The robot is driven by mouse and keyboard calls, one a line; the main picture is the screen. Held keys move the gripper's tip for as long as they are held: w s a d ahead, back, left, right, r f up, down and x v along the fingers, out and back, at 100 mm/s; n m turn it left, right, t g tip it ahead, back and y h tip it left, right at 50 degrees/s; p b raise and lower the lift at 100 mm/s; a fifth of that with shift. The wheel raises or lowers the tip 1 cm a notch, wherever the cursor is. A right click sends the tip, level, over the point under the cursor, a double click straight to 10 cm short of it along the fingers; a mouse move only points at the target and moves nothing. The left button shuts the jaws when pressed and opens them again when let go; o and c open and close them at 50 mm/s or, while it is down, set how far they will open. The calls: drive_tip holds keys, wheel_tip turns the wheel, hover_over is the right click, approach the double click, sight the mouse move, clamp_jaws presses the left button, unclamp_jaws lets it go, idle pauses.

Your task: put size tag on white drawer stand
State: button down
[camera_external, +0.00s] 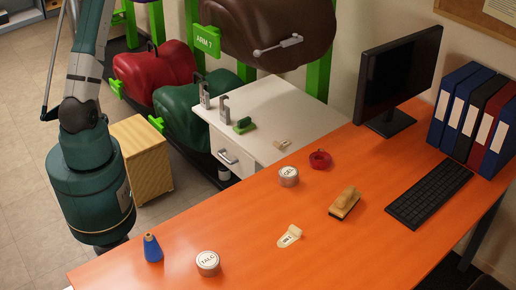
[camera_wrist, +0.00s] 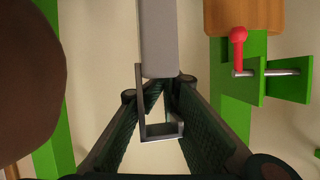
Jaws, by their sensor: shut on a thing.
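In the wrist view my gripper (camera_wrist: 160,98) is shut on a grey block with a thin metal loop (camera_wrist: 158,40); the block reaches up out of the picture. I cannot tell whether this is a size tag. The white drawer stand (camera_external: 262,149) stands behind the orange desk. Two grey hooked pieces (camera_external: 224,109), a green item (camera_external: 243,125) and a small pale tag (camera_external: 282,145) are on its top. A cream tag with a printed label (camera_external: 289,236) lies flat on the desk.
The orange desk (camera_external: 250,210) holds two talc tins (camera_external: 207,263), a blue cone (camera_external: 152,248), a brush (camera_external: 344,203), red tape (camera_external: 320,159), a keyboard (camera_external: 429,193) and a monitor (camera_external: 398,85). Saddles on green racks (camera_external: 190,105) stand behind. The stand's front top is partly clear.

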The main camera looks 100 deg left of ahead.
drive_tip(key=w+d+f+m+t+h+b, duration=0.15)
drive_tip(key=d+f, duration=0.25)
drive_tip(key=f, duration=0.8)
drive_tip(key=w+d+f+m+t+h+b, duration=0.15)
drive_tip(key=d+f, duration=0.25)
drive_tip(key=f, duration=0.8)
drive_tip(key=w+d+f+m+h+b, duration=0.1)
drive_tip(key=w+d+f, duration=0.2)
drive_tip(key=w+d, duration=0.4)
drive_tip(key=w+d+f+m+h+b, duration=0.2)
drive_tip(key=w+d, duration=0.4)
drive_tip(key=d, duration=0.5)
drive_tip(key=shift+w+f+m+t+h, duration=0.3)
drive_tip(key=shift+w+f, duration=0.05)
drive_tip(key=shift+f, duration=0.25)
wheel_tip(320, 180, down, 6)
drive_tip(key=b, duration=0.2)
drive_tip(key=shift+f, duration=0.2)
drive_tip(key=shift+f+b, duration=0.55)
drive_tip(key=shift+f, duration=1.25)
drive_tip(key=shift+f, duration=0.1)
